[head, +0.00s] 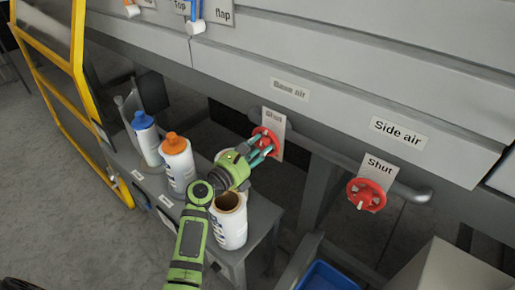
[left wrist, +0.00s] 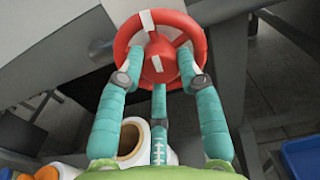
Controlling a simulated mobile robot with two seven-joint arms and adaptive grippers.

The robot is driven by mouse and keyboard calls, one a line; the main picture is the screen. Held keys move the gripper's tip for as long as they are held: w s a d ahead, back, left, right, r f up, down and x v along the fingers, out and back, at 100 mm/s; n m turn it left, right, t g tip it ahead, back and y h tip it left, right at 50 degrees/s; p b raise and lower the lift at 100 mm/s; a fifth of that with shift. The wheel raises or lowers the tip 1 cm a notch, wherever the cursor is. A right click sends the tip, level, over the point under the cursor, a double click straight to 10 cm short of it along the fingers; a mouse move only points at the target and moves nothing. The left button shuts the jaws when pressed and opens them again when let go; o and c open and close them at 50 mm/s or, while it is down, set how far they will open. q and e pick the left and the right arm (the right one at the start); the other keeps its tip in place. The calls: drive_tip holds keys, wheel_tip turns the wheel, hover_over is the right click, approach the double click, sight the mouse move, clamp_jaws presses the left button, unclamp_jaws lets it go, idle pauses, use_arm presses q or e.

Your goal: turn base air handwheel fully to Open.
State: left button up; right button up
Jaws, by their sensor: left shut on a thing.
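The base air handwheel (head: 267,140) is red and sits under the "Base air" label (head: 290,90), with a "Shut" plate (head: 274,122) behind it. My left gripper (head: 262,150) reaches it from the front left, its teal fingers shut on the wheel. In the left wrist view the red handwheel (left wrist: 161,50) fills the upper middle, and the three fingers of the left gripper (left wrist: 160,85) press around its lower rim and hub. A pale mark shows on the hub. My right gripper is not in view.
A second red handwheel (head: 366,195) under the "Side air" label (head: 398,131) is to the right, with its own "Shut" plate. A blue bin (head: 328,276) is at the bottom.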

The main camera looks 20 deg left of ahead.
use_arm(q)
drive_tip(key=m+b, duration=0.1)
drive_tip(key=m, duration=0.4)
drive_tip(key=shift+r, duration=0.2)
drive_tip(key=m+b, duration=0.1)
drive_tip(key=m, duration=0.3)
drive_tip(key=shift+m, duration=0.4)
drive_tip(key=m+b, duration=0.1)
drive_tip(key=m, duration=0.3)
drive_tip(key=shift+m, duration=0.3)
drive_tip(key=m+b, duration=0.1)
drive_tip(key=m, duration=0.3)
drive_tip(key=shift+m, duration=0.3)
drive_tip(key=m, duration=0.3)
drive_tip(key=shift+f+m+b, duration=0.1)
drive_tip(key=shift+m+b, duration=0.2)
drive_tip(key=shift+b, duration=0.05)
drive_tip(key=m, duration=0.3)
drive_tip(key=shift+d+m, duration=0.1)
drive_tip(key=shift+m, duration=0.2)
drive_tip(key=m, duration=0.4)
drive_tip(key=shift+f, duration=0.1)
drive_tip(key=shift+f+m+p, duration=0.1)
drive_tip(key=shift+m+p, duration=0.3)
drive_tip(key=shift+m, duration=1.7)
drive_tip(key=shift+f, duration=0.1)
